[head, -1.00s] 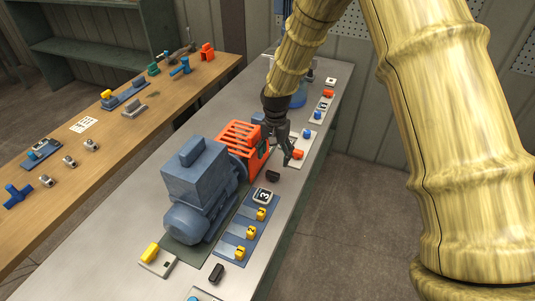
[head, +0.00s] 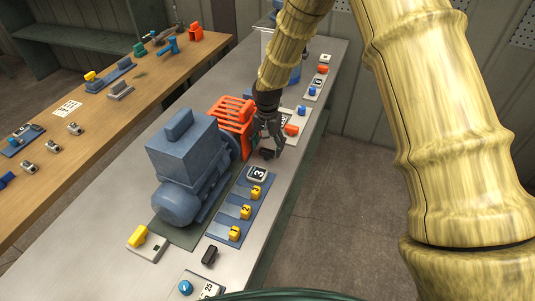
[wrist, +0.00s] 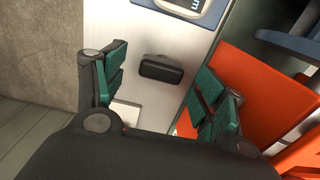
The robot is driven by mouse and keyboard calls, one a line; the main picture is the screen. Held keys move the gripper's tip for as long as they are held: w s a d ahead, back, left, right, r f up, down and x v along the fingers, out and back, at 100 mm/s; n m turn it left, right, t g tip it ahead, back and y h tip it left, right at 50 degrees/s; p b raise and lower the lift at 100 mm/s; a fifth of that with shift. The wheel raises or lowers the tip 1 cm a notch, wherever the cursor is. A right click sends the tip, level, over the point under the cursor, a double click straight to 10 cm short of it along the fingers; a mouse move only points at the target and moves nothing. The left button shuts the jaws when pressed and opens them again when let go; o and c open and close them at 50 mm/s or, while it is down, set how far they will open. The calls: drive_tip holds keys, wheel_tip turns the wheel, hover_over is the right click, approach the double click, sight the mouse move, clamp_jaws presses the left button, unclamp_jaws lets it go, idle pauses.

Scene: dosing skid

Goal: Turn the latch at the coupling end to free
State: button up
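The black latch at the coupling end (head: 267,154) sits on the steel bench just right of the orange coupling guard (head: 232,113). In the wrist view the latch (wrist: 162,70) is a small dark bar lying roughly crosswise between my fingers. My gripper (head: 270,146) is above the latch, its green-padded fingers spread. In the wrist view the gripper (wrist: 161,66) is open, with clear gaps on both sides of the latch. The orange guard (wrist: 235,90) is close beside the right finger. A second black latch (head: 209,255) is near the motor end.
The blue motor (head: 183,150) stands left of a blue plate with yellow numbered switches (head: 246,212). A "3" display (head: 257,174) is close to the latch, and an orange knob (head: 291,129) is beyond it. The bench's right edge is near.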

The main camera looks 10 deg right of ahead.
drive_tip(key=w+f, duration=0.1)
drive_tip(key=f, duration=0.1)
drive_tip(key=shift+w+f+b, duration=0.3)
drive_tip(key=shift+w+f, duration=0.1)
drive_tip(key=shift+s+r, duration=0.4)
drive_tip(key=shift+s, duration=0.25)
drive_tip(key=shift+s+r, duration=0.35)
drive_tip(key=shift+s, duration=0.3)
drive_tip(key=shift+w+f, duration=0.65)
drive_tip(key=shift+w, duration=0.1)
drive_tip(key=c, duration=0.7)
drive_tip(key=shift+w, duration=0.15)
drive_tip(key=c, duration=0.3)
drive_tip(key=shift+s+r, duration=0.15)
drive_tip(key=shift+s, duration=0.05)
drive_tip(key=shift+c, duration=0.2)
